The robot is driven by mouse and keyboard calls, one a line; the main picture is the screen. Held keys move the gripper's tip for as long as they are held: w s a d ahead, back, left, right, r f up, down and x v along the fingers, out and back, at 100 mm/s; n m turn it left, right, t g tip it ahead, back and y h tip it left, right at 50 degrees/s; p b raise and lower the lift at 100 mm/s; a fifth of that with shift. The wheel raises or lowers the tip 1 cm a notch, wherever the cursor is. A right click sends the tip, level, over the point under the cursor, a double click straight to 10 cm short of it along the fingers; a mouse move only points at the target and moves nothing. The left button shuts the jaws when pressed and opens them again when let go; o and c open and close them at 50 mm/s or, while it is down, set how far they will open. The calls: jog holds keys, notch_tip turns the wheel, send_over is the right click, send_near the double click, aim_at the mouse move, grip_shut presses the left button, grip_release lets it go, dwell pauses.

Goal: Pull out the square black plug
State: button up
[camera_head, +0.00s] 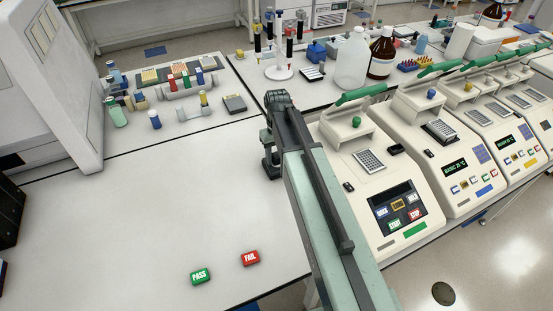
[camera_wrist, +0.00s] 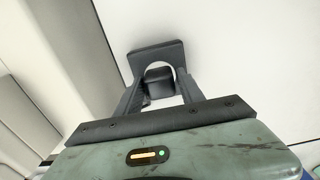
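My gripper (camera_head: 270,172) hangs over the white bench, left of the nearest thermal cycler (camera_head: 370,165). In the wrist view my gripper (camera_wrist: 157,58) shows two dark fingers running to a dark squarish end with a rounded gap. A small dark block shows inside that gap; I cannot tell whether it is part of the gripper. I cannot make out the square black plug for certain. Small black pieces sit on the cyclers: one black piece (camera_head: 395,149) at the nearest cycler's right side and another black piece (camera_head: 348,187) near its left front.
More cyclers (camera_head: 455,160) with green-edged raised lids stand to the right. A green PASS button (camera_head: 200,276) and red FAIL button (camera_head: 250,258) sit on the bench. Bottles (camera_head: 353,60), a pipette stand (camera_head: 278,70) and small tubes stand behind. The bench's left middle is clear.

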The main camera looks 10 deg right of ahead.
aim_at(277, 154)
grip_shut()
jog(key=shift+r, duration=0.15)
jog(key=shift+r+p, duration=2.9)
jog(key=shift+p, duration=0.15)
